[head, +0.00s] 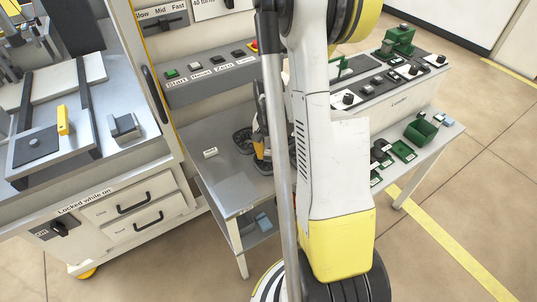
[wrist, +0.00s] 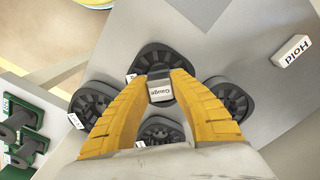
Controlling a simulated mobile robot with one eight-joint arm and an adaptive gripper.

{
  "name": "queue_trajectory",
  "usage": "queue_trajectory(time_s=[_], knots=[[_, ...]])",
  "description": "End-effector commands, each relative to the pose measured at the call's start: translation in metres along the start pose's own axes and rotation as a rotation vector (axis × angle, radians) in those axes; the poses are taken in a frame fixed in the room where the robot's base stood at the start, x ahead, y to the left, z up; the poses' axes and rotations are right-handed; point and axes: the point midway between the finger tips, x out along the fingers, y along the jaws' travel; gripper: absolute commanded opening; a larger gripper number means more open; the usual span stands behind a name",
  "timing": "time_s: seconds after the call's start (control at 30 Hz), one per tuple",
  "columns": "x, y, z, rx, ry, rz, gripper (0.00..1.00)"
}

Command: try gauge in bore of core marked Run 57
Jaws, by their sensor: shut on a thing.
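My gripper (wrist: 164,76) is shut on a small grey block labelled Gauge (wrist: 160,92), with one yellow finger on each side. Several dark grey cores lie on the grey table below: a far core (wrist: 154,57) just beyond the fingertips, a left core (wrist: 90,101), a right core (wrist: 232,99) and a near core (wrist: 160,129). Their small white tags are too small or too hidden to read, so I cannot tell which is Run 57. I cannot tell whether the gauge touches a core. In the head view my gripper (head: 258,150) is low over the cores (head: 242,139), partly behind my arm.
A white block labelled Hold (wrist: 292,50) lies on the table to the right, and shows left of the cores in the head view (head: 210,153). Green trays with dark parts (wrist: 18,135) stand to the left. A button panel (head: 210,75) stands behind the table (head: 222,185).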

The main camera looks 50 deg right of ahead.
Motion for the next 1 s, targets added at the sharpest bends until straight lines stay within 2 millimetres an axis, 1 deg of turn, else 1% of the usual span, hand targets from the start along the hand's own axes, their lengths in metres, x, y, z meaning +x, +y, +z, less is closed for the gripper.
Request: queue_trajectory(time_s=[0.37, 1.0], knots=[[-0.002, 0.0, 0.0, 0.0, 0.0, 0.0, 0.0], [-0.037, 0.0, 0.0, 0.0, 0.0, 0.0, 0.0]])
